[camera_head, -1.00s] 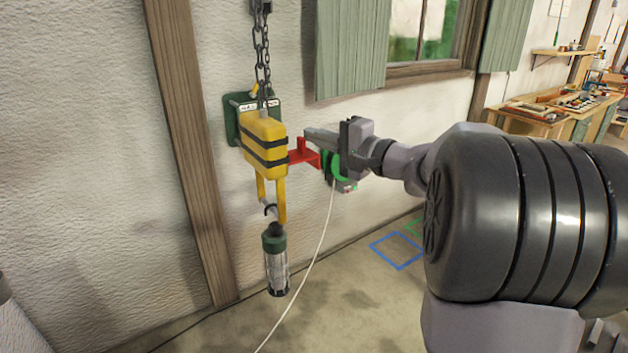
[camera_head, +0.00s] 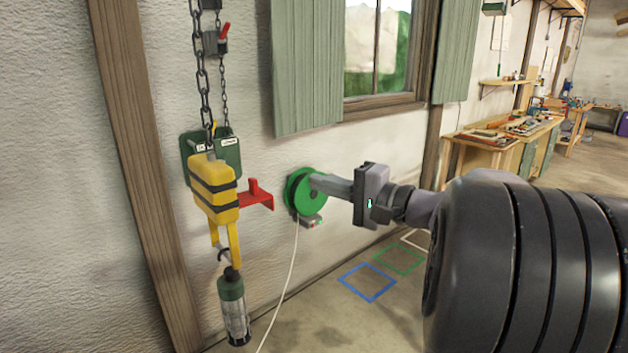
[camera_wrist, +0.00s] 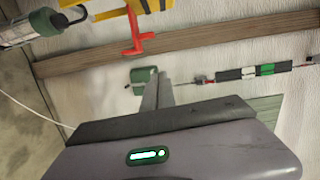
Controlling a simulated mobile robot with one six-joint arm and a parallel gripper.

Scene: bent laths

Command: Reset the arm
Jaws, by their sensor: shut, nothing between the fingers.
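My gripper (camera_head: 314,182) reaches in from the right in the head view, its fingers together and empty. Its fingertips overlap the green reel (camera_head: 299,196) on the wall in the picture; I cannot tell how far apart they are in depth. My arm is stretched out from the right edge of the head view.
A yellow hoist block (camera_head: 214,187) hangs on chains at the left, with a lamp (camera_head: 233,305) on its hook. A red bracket (camera_head: 257,198) juts out beside it. A white cable (camera_head: 283,295) hangs from the reel. A workbench (camera_head: 510,136) stands far right.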

